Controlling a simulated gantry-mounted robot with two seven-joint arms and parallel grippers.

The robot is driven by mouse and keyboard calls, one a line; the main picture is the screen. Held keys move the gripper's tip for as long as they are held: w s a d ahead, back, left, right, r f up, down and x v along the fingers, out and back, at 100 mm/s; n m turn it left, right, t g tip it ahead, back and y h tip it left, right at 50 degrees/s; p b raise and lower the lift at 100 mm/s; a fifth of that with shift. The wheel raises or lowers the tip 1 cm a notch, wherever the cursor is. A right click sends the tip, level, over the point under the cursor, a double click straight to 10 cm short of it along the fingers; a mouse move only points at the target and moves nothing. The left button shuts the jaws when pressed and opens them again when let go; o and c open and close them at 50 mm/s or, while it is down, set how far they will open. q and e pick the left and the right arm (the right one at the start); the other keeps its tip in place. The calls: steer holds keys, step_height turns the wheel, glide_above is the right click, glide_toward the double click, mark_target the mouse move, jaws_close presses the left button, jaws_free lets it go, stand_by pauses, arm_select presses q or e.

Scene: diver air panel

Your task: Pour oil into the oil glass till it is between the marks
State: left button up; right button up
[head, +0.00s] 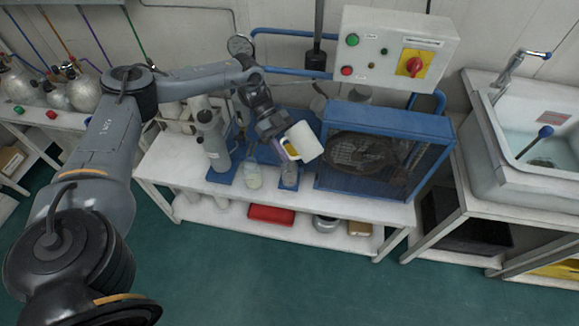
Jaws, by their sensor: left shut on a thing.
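My left gripper (281,134) is above the middle of the white bench, shut on a white container with a yellow patch (304,142). The container is tilted, with its lower left side above a small clear glass (289,177) that stands by the front of the bench. This looks like the oil glass. Its marks and oil level are too small to read, and I cannot see a stream clearly. A second clear vessel with pale contents (252,176) stands to its left. My right gripper is not in view.
A grey cylinder unit (215,150) stands to the left on a blue base. A blue guarded fan unit (370,160) is close on the right. A control box (395,48) hangs on the wall behind. A sink (535,140) is far right.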

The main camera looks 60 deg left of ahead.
arm_select(q)
steer(key=shift+d+b, duration=0.3)
steer(key=shift+b, duration=0.05)
stand_by(0.4)
steer(key=shift+s+f+h+b, duration=0.15)
steer(key=shift+h+b, duration=0.25)
steer(key=shift+b, duration=0.2)
steer(key=shift+d+b, duration=0.1)
steer(key=shift+b, duration=0.3)
stand_by(0.3)
steer(key=shift+d+f+h+b, duration=0.15)
steer(key=shift+h+b, duration=0.15)
steer(key=shift+b, duration=0.25)
stand_by(0.3)
steer(key=shift+d+b, duration=0.1)
steer(key=shift+b, duration=0.25)
stand_by(0.4)
steer(key=shift+a+f+h, duration=0.1)
steer(key=shift+a+h, duration=0.1)
steer(key=shift+h, duration=0.1)
stand_by(0.3)
